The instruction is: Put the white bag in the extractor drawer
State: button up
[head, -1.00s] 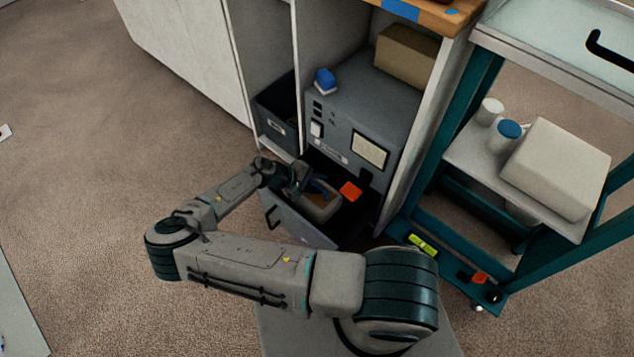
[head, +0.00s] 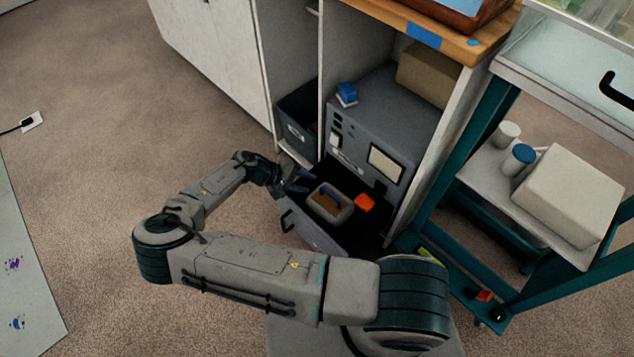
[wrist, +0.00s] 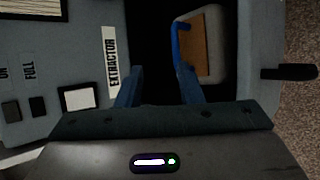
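The white bag (head: 337,217), off-white with a brown panel and a blue handle, sits in the open extractor drawer (head: 303,232). In the wrist view the bag (wrist: 221,50) lies beside the drawer's front wall (wrist: 260,45). My gripper (head: 298,180) is just left of the bag in the head view, over the drawer's left side. In the wrist view its two fingers (wrist: 158,82) are spread apart with nothing between them. The right finger appears close to the blue handle; I cannot tell whether it touches.
An orange block (head: 364,203) lies in the drawer right of the bag. The grey extractor unit (head: 375,120) stands above, labelled EXTRACTOR. A dark bin (head: 296,128) is on the left shelf. A teal trolley (head: 445,180) stands close on the right. Open carpet is on the left.

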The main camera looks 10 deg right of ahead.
jog(key=s+d+r+m+y, duration=0.1)
jog(key=s+d+r+y, duration=0.1)
jog(key=s+r, duration=0.4)
jog(key=s+d+r+m+y, duration=0.2)
jog(key=s+r+y, duration=0.3)
jog(key=r, duration=1.2)
jog(key=s+d+r+m+y, duration=0.1)
jog(key=s+d+r+y, duration=0.2)
jog(key=s+r, duration=0.6)
notch_tip(320, 180, up, 3)
jog(key=shift+d+r+t, duration=0.1)
jog(key=shift+d+t, duration=0.3)
jog(key=shift+d, duration=0.25)
jog(key=shift+s, duration=0.1)
